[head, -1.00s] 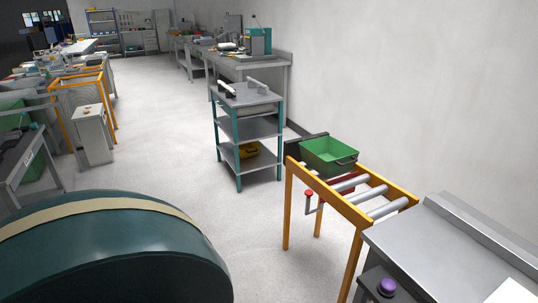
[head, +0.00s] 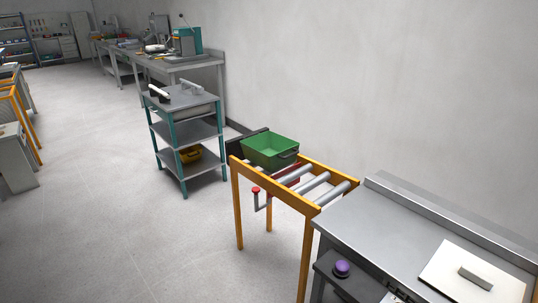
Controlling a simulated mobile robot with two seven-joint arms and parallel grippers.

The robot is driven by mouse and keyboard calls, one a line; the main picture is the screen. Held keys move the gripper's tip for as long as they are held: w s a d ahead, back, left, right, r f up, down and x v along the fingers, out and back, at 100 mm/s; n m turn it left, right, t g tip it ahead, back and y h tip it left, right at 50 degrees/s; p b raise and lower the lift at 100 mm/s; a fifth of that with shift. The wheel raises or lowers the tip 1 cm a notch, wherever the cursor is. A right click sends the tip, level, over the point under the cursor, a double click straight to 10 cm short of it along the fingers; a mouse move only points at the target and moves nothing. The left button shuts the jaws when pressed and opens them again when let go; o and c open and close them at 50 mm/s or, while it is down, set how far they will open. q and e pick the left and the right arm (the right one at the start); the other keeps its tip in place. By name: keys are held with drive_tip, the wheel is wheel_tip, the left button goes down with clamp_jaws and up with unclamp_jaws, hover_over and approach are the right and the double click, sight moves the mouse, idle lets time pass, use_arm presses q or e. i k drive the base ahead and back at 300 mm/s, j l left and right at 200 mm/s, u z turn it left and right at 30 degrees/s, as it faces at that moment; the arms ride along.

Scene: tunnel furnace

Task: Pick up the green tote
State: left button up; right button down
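The green tote (head: 270,150) is an open-topped box with a dark handle on its near right end. It sits upright at the far end of an orange-framed roller stand (head: 310,208), near the wall. It looks empty, though its floor is only partly visible. Neither of my grippers is in view.
A grey metal bench (head: 400,232) with a purple knob (head: 341,268) and a white plate (head: 472,280) adjoins the stand. A teal-legged shelf cart (head: 187,132) stands beyond it. A red-tipped lever (head: 256,191) juts from the stand's left.

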sight(271, 151)
drive_tip(key=i+j+z, duration=0.1)
drive_tip(key=i, duration=0.35)
drive_tip(key=i+j, duration=0.2)
drive_tip(key=i, duration=0.2)
drive_tip(key=z, duration=0.05)
